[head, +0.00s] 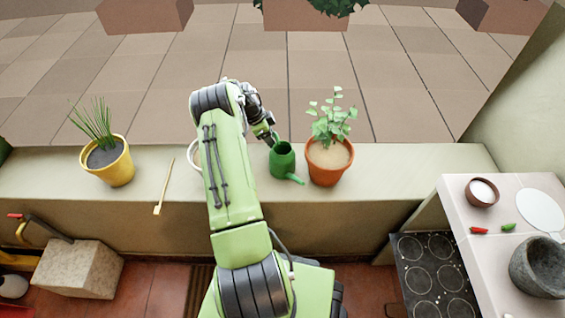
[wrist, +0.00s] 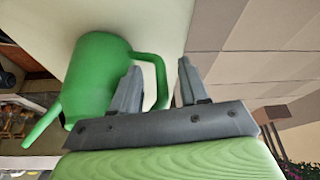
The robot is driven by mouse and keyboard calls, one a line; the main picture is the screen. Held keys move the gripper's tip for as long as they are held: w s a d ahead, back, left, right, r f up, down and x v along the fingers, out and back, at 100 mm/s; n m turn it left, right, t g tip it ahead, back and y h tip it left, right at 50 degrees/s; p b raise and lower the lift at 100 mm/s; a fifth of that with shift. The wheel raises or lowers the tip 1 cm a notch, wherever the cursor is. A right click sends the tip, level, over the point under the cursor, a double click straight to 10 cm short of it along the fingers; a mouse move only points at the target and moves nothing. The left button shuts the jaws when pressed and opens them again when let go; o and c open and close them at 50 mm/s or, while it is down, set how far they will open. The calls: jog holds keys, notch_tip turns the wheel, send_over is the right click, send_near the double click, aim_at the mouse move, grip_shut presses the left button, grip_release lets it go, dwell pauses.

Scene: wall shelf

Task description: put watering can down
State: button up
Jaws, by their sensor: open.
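The green watering can (head: 283,161) stands upright on the wall shelf (head: 400,165), just left of the potted leafy plant, with its spout pointing to the lower right. In the wrist view the green watering can (wrist: 92,85) shows its handle toward my gripper and its spout toward the lower left. My gripper (wrist: 157,85) is open, and its two fingers are apart. One finger overlaps the handle loop in the picture; whether it touches the handle I cannot tell. In the head view my gripper (head: 270,136) is just behind the can's upper left, partly hidden by my wrist.
An orange pot (head: 326,172) with a leafy plant stands close to the can's right. A yellow pot (head: 115,170) and a thin wooden stick (head: 163,188) are on the left. A white round object (head: 194,157) is partly hidden behind my arm. The shelf's right end is bare.

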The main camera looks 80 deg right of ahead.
jog(key=shift+s+d+f, duration=0.15)
jog(key=shift+f, duration=0.3)
jog(key=shift+r, duration=0.1)
jog(key=shift+c, duration=0.2)
grip_shut()
notch_tip(320, 180, up, 10)
jog(key=shift+r+p, duration=0.1)
jog(key=shift+p, duration=1.15)
